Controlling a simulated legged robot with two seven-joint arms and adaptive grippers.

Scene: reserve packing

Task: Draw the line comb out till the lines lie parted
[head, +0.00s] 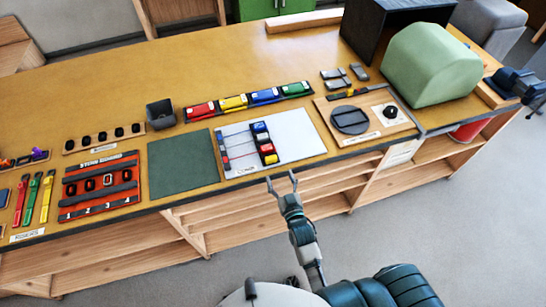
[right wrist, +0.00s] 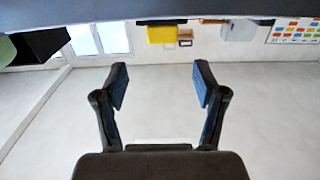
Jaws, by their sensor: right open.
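A white board (head: 296,133) lies near the table's front edge. On it, a dark upright strip with blue, grey, red and yellow blocks (head: 264,142) looks like the line comb. Thin lines (head: 240,144) run from its left side to a narrow bar with small red marks. Whether the lines touch or cross is too small to tell. My right gripper (head: 282,180) is open and empty, just off the table's front edge below the board, apart from the comb. Its two spread fingers also show in the right wrist view (right wrist: 160,90). My left gripper is not in view.
A green mat (head: 183,164) lies left of the board. A row of red, yellow, blue and green blocks (head: 248,100) stands behind it. A wooden board with a dark disc (head: 350,120) is to the right, near a green domed case (head: 432,65). Open shelves lie below the table.

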